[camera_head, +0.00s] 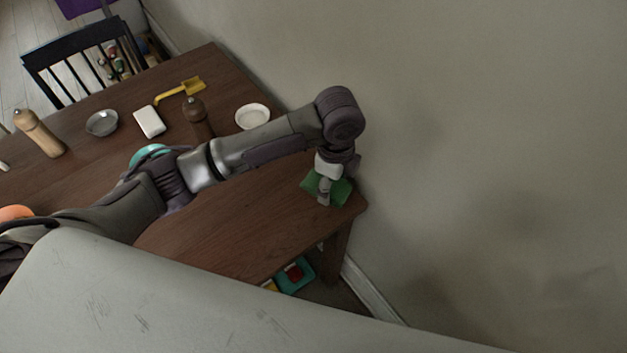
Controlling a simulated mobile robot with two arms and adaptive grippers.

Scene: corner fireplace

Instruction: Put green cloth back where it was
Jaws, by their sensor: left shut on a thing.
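The green cloth (340,193) is at the right end of the brown wooden table (235,232), near the corner by the wall. My left arm comes in from the left, reaches across the table and bends down at its wrist over the cloth. My left gripper (324,196) points down and is shut on the cloth; it hides part of it. I cannot tell whether the cloth rests fully on the tabletop or is slightly raised. My right gripper is not in view.
A teal item is partly behind my arm. The wall borders the table.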

